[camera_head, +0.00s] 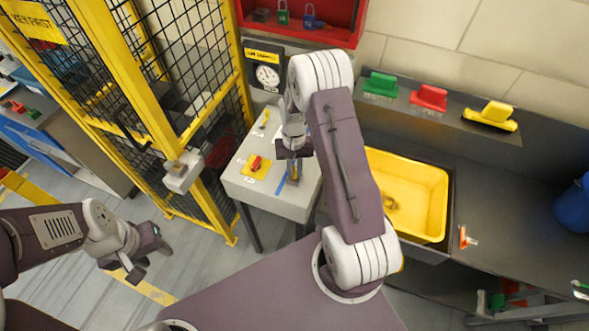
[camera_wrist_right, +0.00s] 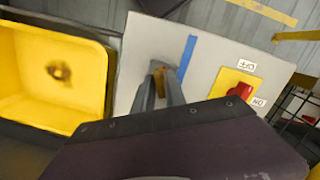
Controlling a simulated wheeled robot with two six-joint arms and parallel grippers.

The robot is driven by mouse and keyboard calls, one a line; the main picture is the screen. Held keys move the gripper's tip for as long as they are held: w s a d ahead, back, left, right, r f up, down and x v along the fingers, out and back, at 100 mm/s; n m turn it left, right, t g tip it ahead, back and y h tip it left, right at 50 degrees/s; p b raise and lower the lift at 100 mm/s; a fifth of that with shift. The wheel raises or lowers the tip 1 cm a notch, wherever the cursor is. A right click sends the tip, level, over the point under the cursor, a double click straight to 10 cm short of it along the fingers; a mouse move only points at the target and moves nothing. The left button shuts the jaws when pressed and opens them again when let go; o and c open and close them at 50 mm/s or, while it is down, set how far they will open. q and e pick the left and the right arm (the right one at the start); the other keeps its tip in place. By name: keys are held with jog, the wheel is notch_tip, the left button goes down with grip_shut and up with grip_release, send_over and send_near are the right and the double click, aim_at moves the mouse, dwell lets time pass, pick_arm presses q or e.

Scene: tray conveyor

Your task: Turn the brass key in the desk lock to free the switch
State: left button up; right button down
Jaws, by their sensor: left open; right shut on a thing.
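The pale grey desk (camera_head: 240,187) stands in the middle of the head view, beside the yellow mesh fence. It bears a red switch (camera_head: 256,163) on a yellow plate with small white labels; the switch also shows in the right wrist view (camera_wrist_right: 240,91). My right gripper (camera_head: 294,172) reaches down over the desk's right part, beside a blue strip (camera_wrist_right: 188,54). In the right wrist view its fingers are shut on a small brownish, brass-coloured key (camera_wrist_right: 158,69). The lock and most of the key are hidden by the fingers. My left gripper (camera_head: 138,268) is open and empty, low at the left, away from the desk.
A yellow basin (camera_head: 432,205) sits in the dark counter to the right of the desk. Green, red and yellow brushes (camera_head: 429,98) stand on the ledge behind. A yellow mesh fence (camera_head: 232,85) borders the desk's left. The floor near my left gripper is clear.

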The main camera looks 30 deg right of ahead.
jog(key=m, duration=0.2)
jog(key=shift+m, duration=0.3)
jog(key=shift+r+m+p, duration=0.1)
jog(key=shift+m+p, duration=0.35)
jog(key=shift+m, duration=0.35)
jog(key=shift+m+t, duration=0.3)
jog(key=shift+m, duration=0.4)
jog(key=c, duration=1.3)
grip_release()
jog(key=shift+w+d+r, duration=0.1)
jog(key=shift+r, duration=0.1)
jog(key=r, duration=0.2)
jog(key=r+b, duration=0.1)
jog(key=r, duration=0.2)
jog(key=r+b, duration=0.1)
jog(key=r, duration=0.2)
jog(key=shift+w+d+r, duration=0.2)
jog(key=shift+w+d, duration=0.1)
jog(key=shift+d, duration=0.1)
